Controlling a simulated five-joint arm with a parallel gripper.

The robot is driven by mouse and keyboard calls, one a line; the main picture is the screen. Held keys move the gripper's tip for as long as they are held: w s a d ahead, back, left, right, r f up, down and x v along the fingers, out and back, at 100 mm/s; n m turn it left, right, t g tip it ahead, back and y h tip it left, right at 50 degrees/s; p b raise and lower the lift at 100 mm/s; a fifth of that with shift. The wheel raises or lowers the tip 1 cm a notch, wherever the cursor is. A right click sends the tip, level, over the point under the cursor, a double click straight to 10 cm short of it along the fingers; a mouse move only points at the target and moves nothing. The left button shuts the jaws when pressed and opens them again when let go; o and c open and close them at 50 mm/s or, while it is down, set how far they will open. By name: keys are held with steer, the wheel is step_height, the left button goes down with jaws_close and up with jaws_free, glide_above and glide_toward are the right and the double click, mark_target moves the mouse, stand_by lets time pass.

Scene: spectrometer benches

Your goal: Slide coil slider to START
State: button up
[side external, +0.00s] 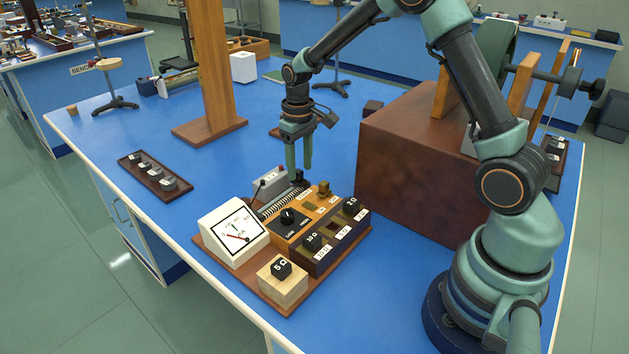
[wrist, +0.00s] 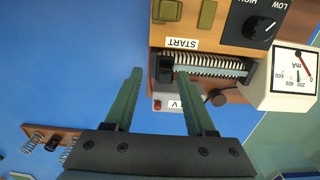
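The coil (wrist: 210,62) runs along the orange panel's edge in the wrist view, with a metal rod beside it. A black block (wrist: 165,70), which looks like the coil slider, is at its left end, close to the upside-down START label (wrist: 182,43). In the side view the block (side external: 298,176) is at the coil's (side external: 277,205) far end. My gripper (wrist: 160,71) is open and empty, its fingertips on either side of the block in the wrist view. In the side view my gripper (side external: 299,167) points down just above it. Contact cannot be told.
A large brown box (side external: 400,165) stands to the right.

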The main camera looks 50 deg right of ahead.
mark_target(299, 169)
steer(key=shift+a, duration=0.1)
step_height(299, 169, up, 12)
stand_by(0.7)
steer(key=s+a+r+t, duration=0.2)
steer(key=s+a, duration=0.1)
steer(key=s, duration=0.5)
steer(key=s+a+r+t, duration=0.3)
steer(key=s, duration=0.6)
steer(key=shift+a+r+t, duration=0.15)
steer(key=shift+a+t, duration=0.1)
steer(key=shift+t, duration=0.05)
